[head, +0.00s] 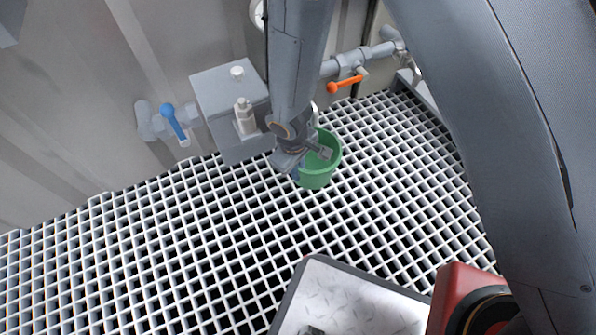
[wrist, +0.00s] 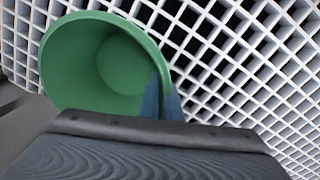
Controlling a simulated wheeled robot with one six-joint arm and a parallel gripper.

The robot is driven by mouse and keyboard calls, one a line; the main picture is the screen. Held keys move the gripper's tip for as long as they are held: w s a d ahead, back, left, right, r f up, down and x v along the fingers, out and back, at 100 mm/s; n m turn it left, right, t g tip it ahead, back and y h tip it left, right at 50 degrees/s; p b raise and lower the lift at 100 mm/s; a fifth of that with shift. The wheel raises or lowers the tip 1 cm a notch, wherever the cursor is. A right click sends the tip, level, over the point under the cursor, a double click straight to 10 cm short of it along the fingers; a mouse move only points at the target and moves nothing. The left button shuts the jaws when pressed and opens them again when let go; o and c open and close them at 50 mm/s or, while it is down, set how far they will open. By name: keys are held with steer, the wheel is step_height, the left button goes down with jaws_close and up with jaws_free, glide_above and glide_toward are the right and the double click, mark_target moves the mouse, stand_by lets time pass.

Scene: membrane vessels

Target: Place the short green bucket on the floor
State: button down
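The short green bucket (head: 329,172) is at my gripper (head: 308,160) in the head view, in front of the grey wall box. It is upright or nearly so, with its open top facing up. In the wrist view the bucket (wrist: 78,65) looks empty. The blue fingers of my gripper (wrist: 162,96) are close together at its right rim, one inside and one outside, and appear shut on the wall. The floor is a white grating (head: 200,240). I cannot tell whether the bucket's base touches the grating or hangs just above it.
Pipe valves with a blue handle (head: 174,122) and an orange handle (head: 345,84) stick out. A white tray (head: 345,300) is at bottom. The left grating is clear.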

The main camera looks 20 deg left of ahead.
steer(key=shift+w+a+f, duration=0.25)
steer(key=shift+a, duration=0.05)
steer(key=shift+s+r, duration=0.1)
steer(key=shift+f, duration=0.2)
steer(key=c, duration=2)
jaws_free()
steer(key=shift+r, duration=0.15)
steer(key=r+p, duration=0.1)
steer(key=r, duration=0.1)
steer(key=r+p, duration=0.2)
steer(key=r, duration=0.1)
steer(key=r+p, duration=0.2)
steer(key=shift+s+a+r, duration=0.1)
steer(key=shift+s+r, duration=0.2)
